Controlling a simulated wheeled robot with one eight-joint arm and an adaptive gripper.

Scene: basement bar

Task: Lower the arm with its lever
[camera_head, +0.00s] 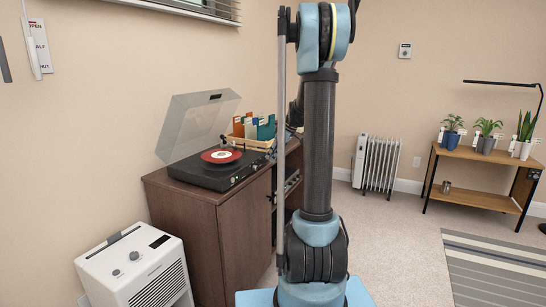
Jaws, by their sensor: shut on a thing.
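A black record player (205,172) stands on a brown wooden cabinet (190,207), its clear dust cover (195,118) raised. My arm stands upright in the middle of the view, right of the record player. My gripper cannot be made out; part of my arm shows dark behind the upright link.
A crate of colourful record sleeves (253,130) stands right behind the record player. A white dehumidifier-like unit (137,268) is at the lower left. A white radiator (377,164) and a plant shelf (482,156) stand at the back right. Carpet between is clear.

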